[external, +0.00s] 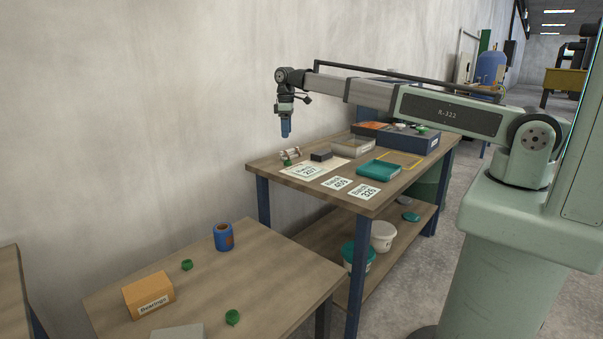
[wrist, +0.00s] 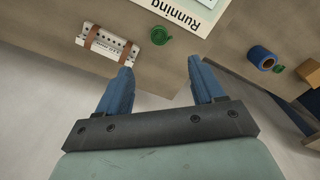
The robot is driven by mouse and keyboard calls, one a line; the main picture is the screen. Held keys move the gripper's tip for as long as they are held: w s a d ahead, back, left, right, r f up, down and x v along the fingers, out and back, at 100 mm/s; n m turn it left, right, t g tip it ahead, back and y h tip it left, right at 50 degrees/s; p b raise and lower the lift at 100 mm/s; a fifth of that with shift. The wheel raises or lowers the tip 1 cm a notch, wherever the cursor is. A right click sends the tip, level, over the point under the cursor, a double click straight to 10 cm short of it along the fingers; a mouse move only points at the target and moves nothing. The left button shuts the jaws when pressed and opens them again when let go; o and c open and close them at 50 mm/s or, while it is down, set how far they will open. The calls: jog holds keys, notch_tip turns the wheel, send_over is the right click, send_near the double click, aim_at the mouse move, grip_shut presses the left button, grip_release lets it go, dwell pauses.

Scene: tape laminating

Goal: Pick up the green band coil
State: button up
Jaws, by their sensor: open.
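Several small green coils are in view; which one the task means I cannot tell. One green coil (external: 286,162) lies near the back left corner of the taller table, by a white strapped piece. It also shows in the wrist view (wrist: 160,36), just beyond and between the fingertips. Two more green coils, (external: 187,265) and (external: 232,317), lie on the lower front table. Another green coil (external: 421,130) is on the blue box at the far end. My gripper (external: 286,130) points down above the first coil, open and empty. Its blue fingers (wrist: 160,68) are spread apart.
The white strapped piece (wrist: 107,43) lies beside the coil. A printed sheet (external: 314,168), a dark block (external: 321,155), number cards and a teal case (external: 379,170) share the taller table. A blue roll (external: 224,237) and an orange box (external: 148,294) stand on the front table.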

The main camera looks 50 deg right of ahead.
jog(key=s+a+f+n, duration=0.2)
jog(key=a, duration=0.9)
jog(key=n+y, duration=0.5)
jog(key=n, duration=0.5)
send_near(232, 315)
jog(key=shift+w+a+f, duration=0.25)
jog(key=shift+a+f, duration=0.1)
jog(key=shift+f, duration=0.15)
jog(key=shift+w+a+f, duration=0.2)
jog(key=shift+a+f, duration=0.1)
jog(key=shift+f, duration=0.2)
jog(key=shift+s+x, duration=0.2)
jog(key=shift+x, duration=1.3)
jog(key=shift+s+x, duration=0.15)
jog(key=shift+x, duration=1.35)
jog(key=shift+d, duration=0.15)
jog(key=shift+c, duration=0.2)
